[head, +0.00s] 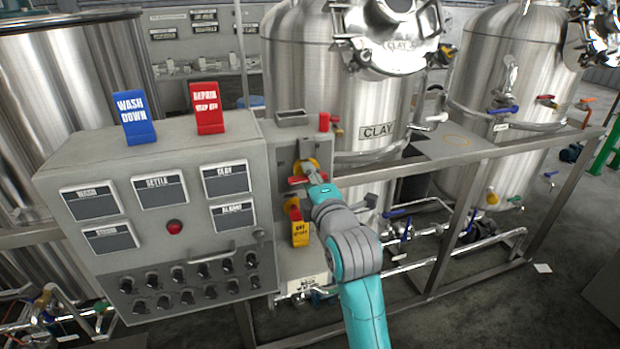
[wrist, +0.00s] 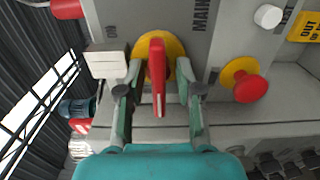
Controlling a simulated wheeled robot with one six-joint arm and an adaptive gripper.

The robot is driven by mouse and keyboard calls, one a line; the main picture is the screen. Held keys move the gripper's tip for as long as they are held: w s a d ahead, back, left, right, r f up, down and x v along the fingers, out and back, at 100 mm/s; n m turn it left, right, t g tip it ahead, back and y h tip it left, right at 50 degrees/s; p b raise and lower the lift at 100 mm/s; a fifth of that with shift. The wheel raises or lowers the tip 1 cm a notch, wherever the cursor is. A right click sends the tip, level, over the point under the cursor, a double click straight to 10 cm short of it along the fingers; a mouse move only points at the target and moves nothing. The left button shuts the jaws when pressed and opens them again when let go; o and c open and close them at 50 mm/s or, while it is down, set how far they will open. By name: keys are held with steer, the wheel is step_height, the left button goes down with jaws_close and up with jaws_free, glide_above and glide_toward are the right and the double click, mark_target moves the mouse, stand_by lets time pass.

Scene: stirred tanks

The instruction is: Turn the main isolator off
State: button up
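The main isolator (wrist: 157,72) is a red bar handle on a yellow round plate on a grey panel face. The lettering "MAIN" and "ON" is partly readable beside it in the wrist view. My gripper (wrist: 160,90) is open, with one finger on each side of the red handle and a visible gap on both sides. In the head view my gripper (head: 310,174) is at the narrow panel right of the big console, and it partly hides the isolator's red handle (head: 297,180).
A red mushroom button (wrist: 250,88) on a yellow plate sits close right of the isolator in the wrist view. A yellow tag (head: 300,233) hangs below. The grey console (head: 150,225) stands left, and a metal frame rail (head: 450,153) runs right past steel tanks.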

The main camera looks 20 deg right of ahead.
steer(key=s, duration=1.2)
stand_by(0.5)
steer(key=s+f+m+g, duration=0.1)
steer(key=s+f+m, duration=0.3)
steer(key=s+f, duration=0.55)
steer(key=s+f+m+g, duration=0.1)
steer(key=s+f+m, duration=0.5)
steer(key=f, duration=0.6)
steer(key=s+f+m, duration=0.2)
steer(key=s+m, duration=0.2)
steer(key=s, duration=0.9)
steer(key=s+f+m+g, duration=0.1)
steer(key=s+m, duration=0.3)
steer(key=s, duration=0.9)
steer(key=shift+s+d+f, duration=0.15)
steer(key=shift+s+f, duration=0.1)
steer(key=shift+f, duration=0.4)
